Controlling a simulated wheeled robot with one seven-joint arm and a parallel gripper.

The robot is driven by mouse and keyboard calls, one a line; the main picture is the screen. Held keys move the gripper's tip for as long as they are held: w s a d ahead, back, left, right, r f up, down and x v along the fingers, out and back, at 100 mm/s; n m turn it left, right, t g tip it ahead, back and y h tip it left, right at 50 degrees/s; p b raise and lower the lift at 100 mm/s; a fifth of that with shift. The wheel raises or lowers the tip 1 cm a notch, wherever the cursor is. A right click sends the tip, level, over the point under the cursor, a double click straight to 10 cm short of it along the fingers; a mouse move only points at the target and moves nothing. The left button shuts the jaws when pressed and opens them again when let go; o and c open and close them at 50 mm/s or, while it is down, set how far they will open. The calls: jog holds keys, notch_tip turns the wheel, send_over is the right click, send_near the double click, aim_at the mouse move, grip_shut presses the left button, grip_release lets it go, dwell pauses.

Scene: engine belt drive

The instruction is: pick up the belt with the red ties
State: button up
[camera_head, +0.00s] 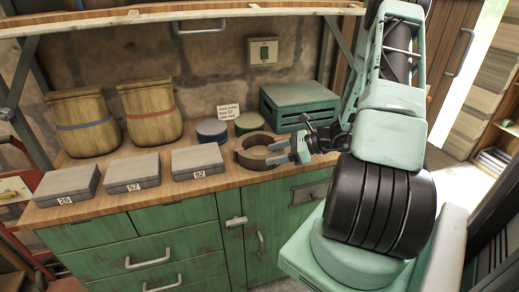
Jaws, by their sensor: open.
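A brown belt (246,158), coiled into a ring, lies on the wooden bench top right of centre. A small red mark, possibly a tie, shows on its left side. My gripper (272,152) reaches in from the right and is open. Its fingers overlap the right part of the belt in the picture and hide some of it. I cannot tell whether they touch the belt. Nothing shows held between them.
Grey boxes labelled 26 (66,184), 57 (131,172) and 92 (197,161) line the bench front. Two sacks (83,122), a blue tin (211,130), a green tin (249,122), a small card (229,111) and a green crate (298,105) stand behind.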

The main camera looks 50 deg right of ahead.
aim_at(258, 157)
jog(key=p+x, duration=0.1)
jog(key=x, duration=0.4)
jog(key=shift+w+d+p, duration=0.1)
jog(key=shift+w+p, duration=0.05)
jog(key=shift+p, duration=0.15)
grip_shut()
